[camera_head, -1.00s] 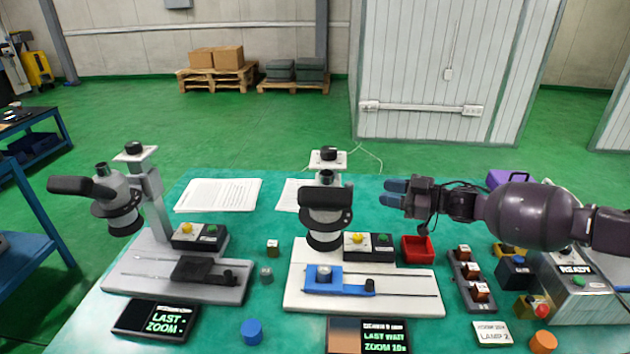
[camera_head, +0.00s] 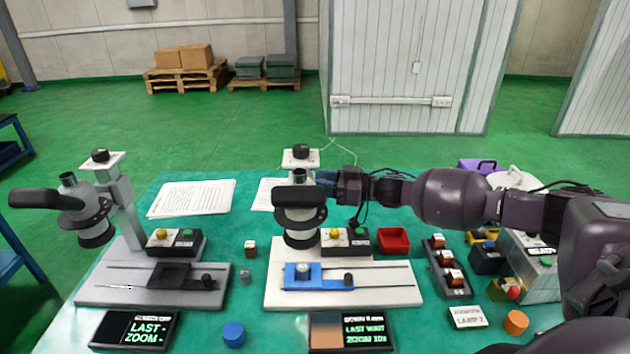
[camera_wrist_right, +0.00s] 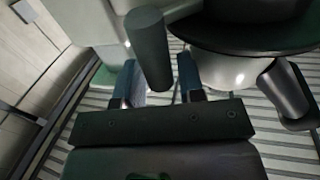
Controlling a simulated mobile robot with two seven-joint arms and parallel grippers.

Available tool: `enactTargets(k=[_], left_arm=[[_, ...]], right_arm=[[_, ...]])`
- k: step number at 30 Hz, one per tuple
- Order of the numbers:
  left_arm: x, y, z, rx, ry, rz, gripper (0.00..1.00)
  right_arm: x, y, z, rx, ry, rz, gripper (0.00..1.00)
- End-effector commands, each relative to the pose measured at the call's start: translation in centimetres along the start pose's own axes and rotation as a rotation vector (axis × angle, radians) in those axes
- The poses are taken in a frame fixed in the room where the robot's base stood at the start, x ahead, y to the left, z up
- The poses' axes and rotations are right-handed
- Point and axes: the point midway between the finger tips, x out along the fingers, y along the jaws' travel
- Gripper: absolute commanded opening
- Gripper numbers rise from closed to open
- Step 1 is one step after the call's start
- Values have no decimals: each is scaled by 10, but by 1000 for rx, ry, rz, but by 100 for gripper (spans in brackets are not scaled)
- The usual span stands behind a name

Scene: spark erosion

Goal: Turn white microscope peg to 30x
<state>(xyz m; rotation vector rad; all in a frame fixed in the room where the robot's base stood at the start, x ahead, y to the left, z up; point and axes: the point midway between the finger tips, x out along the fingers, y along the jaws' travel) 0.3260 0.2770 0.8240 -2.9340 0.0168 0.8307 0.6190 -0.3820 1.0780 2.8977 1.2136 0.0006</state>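The white microscope stands mid-table on its white base (camera_head: 420,296), its dark eyepiece head (camera_head: 300,196) above a blue stage slide (camera_head: 317,278). My right gripper (camera_head: 327,182) comes in from the right, close against the right side of the microscope head. In the right wrist view, its two blue-tipped fingers (camera_wrist_right: 157,82) are apart. A dark cylindrical peg (camera_wrist_right: 148,45) shows at the gap between them; whether they touch it is not clear. The screen (camera_head: 365,331) before the microscope appears to read "ZOOM 10x". My left gripper is out of view.
A grey microscope (camera_head: 83,212) stands at the left with its own screen (camera_head: 135,330). A red tray (camera_head: 393,241), a row of switches (camera_head: 447,266) and a grey box (camera_head: 530,268) lie to the right. A blue cap (camera_head: 233,334) sits at the front.

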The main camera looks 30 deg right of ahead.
Motion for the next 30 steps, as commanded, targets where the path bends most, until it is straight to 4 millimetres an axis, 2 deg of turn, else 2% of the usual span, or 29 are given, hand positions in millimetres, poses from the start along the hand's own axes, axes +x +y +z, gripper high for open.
enactTargets(k=[6, 16, 23, 30], left_arm=[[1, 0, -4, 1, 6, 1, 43], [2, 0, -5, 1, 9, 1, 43], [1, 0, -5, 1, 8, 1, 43], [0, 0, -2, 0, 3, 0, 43]], right_arm=[[17, 0, 0, 0, 0, 0, 36], [20, 0, 0, 0, -1, 0, 36], [20, 0, 0, 0, -1, 0, 1], [21, 0, 0, 0, 0, 0, 0]])
